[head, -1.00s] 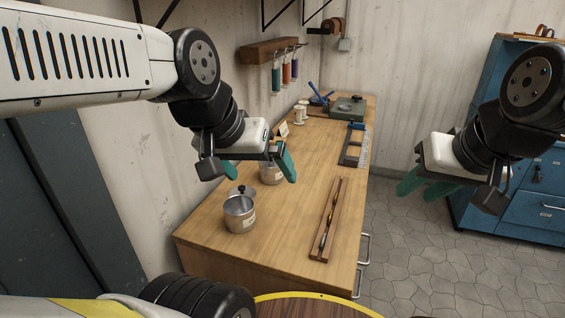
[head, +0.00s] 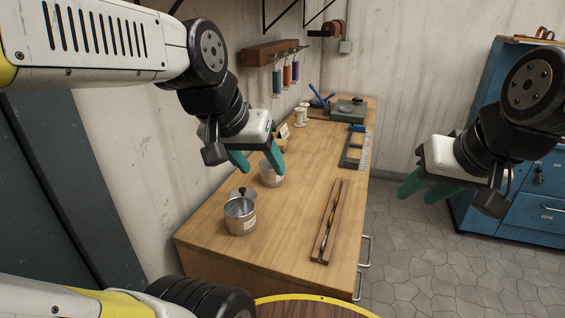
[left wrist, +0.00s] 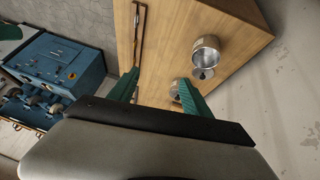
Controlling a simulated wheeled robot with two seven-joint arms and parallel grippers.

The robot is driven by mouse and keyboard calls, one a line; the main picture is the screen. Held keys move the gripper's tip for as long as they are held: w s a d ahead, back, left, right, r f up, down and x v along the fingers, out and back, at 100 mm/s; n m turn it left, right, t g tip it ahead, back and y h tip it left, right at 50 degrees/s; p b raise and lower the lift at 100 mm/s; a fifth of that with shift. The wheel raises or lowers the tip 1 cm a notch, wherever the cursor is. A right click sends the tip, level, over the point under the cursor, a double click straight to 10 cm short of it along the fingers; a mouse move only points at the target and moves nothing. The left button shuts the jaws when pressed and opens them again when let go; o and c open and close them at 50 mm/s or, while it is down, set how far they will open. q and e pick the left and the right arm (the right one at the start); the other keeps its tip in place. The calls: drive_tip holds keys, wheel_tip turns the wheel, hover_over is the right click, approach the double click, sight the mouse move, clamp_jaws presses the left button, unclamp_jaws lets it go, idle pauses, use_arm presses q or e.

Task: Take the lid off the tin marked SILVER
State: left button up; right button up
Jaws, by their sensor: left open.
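An open metal tin (head: 240,217) stands near the front of the wooden bench. A lid with a dark knob (head: 242,193) lies just behind it. A second metal tin (head: 271,175) with a pale label stands further back, its top hidden by my left gripper. No label is readable, so I cannot tell which tin is SILVER. My left gripper (head: 260,165) is open and empty above the second tin. In the left wrist view this tin (left wrist: 175,90) shows partly, beside one green finger. My right gripper (head: 425,188) hangs right of the bench, over the floor; its finger gap is unclear.
A wooden tray with thin tools (head: 329,222) lies along the bench's right side. Further back are a metal frame (head: 353,147), white spools (head: 301,114) and a grey-green box (head: 348,109). A blue cabinet (head: 540,190) stands at right. The bench middle is clear.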

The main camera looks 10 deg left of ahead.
use_arm(q)
drive_tip(key=shift+m+g+y, duration=0.3)
drive_tip(key=shift+m+g, duration=0.2)
drive_tip(key=w, duration=0.3)
drive_tip(key=w+a, duration=0.1)
drive_tip(key=w, duration=0.2)
drive_tip(key=w+r, duration=0.1)
drive_tip(key=w, duration=0.3)
drive_tip(key=shift+a+r, duration=0.1)
drive_tip(key=shift+a, duration=0.2)
drive_tip(key=shift+c, duration=0.4)
drive_tip(key=w+a+f+m+g, duration=0.1)
drive_tip(key=w+a+f, duration=0.1)
drive_tip(key=w+f, duration=0.35)
drive_tip(key=w+a+f, duration=0.1)
drive_tip(key=w+f, duration=0.1)
drive_tip(key=w, duration=0.7)
drive_tip(key=w+a+f+m+g, duration=0.1)
drive_tip(key=w+a+f, duration=0.15)
drive_tip(key=w, duration=0.45)
drive_tip(key=shift+y, duration=0.3)
drive_tip(key=x, duration=0.8)
drive_tip(key=shift+w+a+f, duration=0.15)
drive_tip(key=shift+w, duration=0.3)
clamp_jaws()
